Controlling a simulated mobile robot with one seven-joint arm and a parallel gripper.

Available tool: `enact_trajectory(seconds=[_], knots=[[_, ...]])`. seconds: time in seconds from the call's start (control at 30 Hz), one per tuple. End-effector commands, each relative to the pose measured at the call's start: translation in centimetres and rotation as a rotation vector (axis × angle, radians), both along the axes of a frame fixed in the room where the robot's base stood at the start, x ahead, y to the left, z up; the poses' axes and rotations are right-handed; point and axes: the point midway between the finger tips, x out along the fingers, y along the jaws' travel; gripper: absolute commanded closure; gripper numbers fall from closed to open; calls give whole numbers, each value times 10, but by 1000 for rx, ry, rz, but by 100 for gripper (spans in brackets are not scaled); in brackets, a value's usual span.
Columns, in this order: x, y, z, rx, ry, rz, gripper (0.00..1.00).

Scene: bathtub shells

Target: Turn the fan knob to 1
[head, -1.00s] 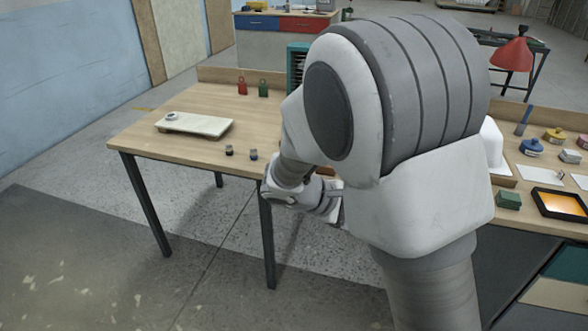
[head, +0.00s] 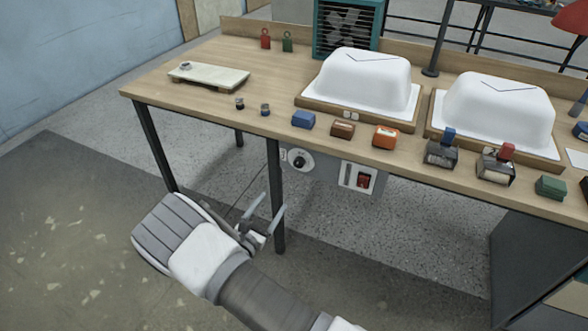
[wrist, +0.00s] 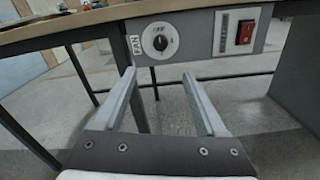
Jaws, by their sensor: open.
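The fan knob (head: 299,161) is a black knob on a white round dial, set on a grey panel under the table's front edge. In the wrist view the knob (wrist: 160,43) shows ahead of the fingers, beside a white label reading FAN (wrist: 136,45). The dial marks are too small to read. My gripper (head: 268,216) is open and empty, below and left of the knob in the head view. In the wrist view my gripper (wrist: 158,95) has its two fingers spread, pointing toward the panel and apart from it. A teal fan box (head: 348,28) stands at the back of the table.
A red rocker switch (head: 364,181) sits on the same panel, right of the knob. A table leg (head: 276,195) stands close to my gripper. Two white bathtub shells (head: 362,80) (head: 498,108) and several small blocks and stamps are on the table above.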

Motion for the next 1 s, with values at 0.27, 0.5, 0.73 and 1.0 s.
enact_trajectory(seconds=[0.27,0.5,0.73,1.0], knots=[[37,-15,-1,1,-3,-5,26],[87,-34,-2,2,-3,-6,26],[131,-49,-1,3,-3,-5,26],[159,-59,0,2,-1,-3,26]])
